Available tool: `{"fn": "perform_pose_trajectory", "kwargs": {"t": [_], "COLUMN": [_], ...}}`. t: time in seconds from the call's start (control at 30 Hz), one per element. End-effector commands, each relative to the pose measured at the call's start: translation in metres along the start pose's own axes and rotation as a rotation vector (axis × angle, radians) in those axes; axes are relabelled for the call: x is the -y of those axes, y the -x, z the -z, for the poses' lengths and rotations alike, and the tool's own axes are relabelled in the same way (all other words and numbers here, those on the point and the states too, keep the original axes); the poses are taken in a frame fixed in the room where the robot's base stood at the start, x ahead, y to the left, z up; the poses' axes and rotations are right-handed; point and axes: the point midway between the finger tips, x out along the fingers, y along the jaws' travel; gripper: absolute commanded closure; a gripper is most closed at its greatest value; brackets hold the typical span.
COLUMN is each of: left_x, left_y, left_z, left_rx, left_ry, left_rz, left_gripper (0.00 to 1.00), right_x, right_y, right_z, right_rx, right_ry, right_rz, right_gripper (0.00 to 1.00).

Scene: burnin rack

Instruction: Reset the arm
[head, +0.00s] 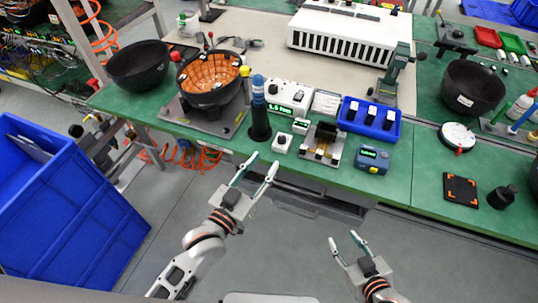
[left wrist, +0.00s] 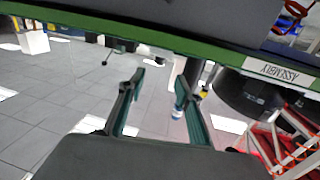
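My left gripper (head: 257,172) is in front of the green bench's front edge in the head view. Its two fingers are apart with nothing between them. The left wrist view also shows these fingers (left wrist: 157,90) spread and empty, with floor and the bench edge beyond. My right gripper (head: 345,241) is over the floor, lower and further right in the head view. Its fingers are apart and empty. Neither gripper touches anything.
The green bench (head: 400,185) holds a dark bowl with orange lining (head: 209,76), a black bowl (head: 138,66), a blue tray (head: 369,119), a white rack unit (head: 345,30) and small devices. A blue bin (head: 70,215) stands at left. Grey floor in front is clear.

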Motion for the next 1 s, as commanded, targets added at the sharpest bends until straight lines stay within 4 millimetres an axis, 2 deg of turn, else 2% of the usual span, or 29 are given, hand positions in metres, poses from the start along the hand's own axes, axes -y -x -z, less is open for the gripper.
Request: {"fn": "perform_pose_trajectory", "kwargs": {"t": [0.67, 0.77, 0.83, 1.0], "left_x": [0.001, 0.009, 0.019, 0.048], "left_y": [0.008, 0.023, 0.043, 0.114], "left_z": [-0.003, -0.022, -0.046, -0.109], "left_rx": [0.009, 0.067, 0.141, 0.365], "left_ry": [-0.001, -0.005, -0.012, -0.037], "left_rz": [0.003, 0.023, 0.047, 0.114], "left_gripper": [0.66, 0.66, 0.66, 0.66], "right_x": [0.001, 0.001, 0.001, 0.001], "right_y": [0.0, 0.0, 0.0, 0.0], "right_z": [0.001, 0.001, 0.001, 0.001], "right_rx": [-0.001, -0.002, -0.002, -0.002], "right_ry": [-0.001, -0.002, -0.002, -0.001], "right_rz": [0.0, 0.0, 0.0, 0.0], "right_gripper": [0.61, 0.61, 0.61, 0.61]}}
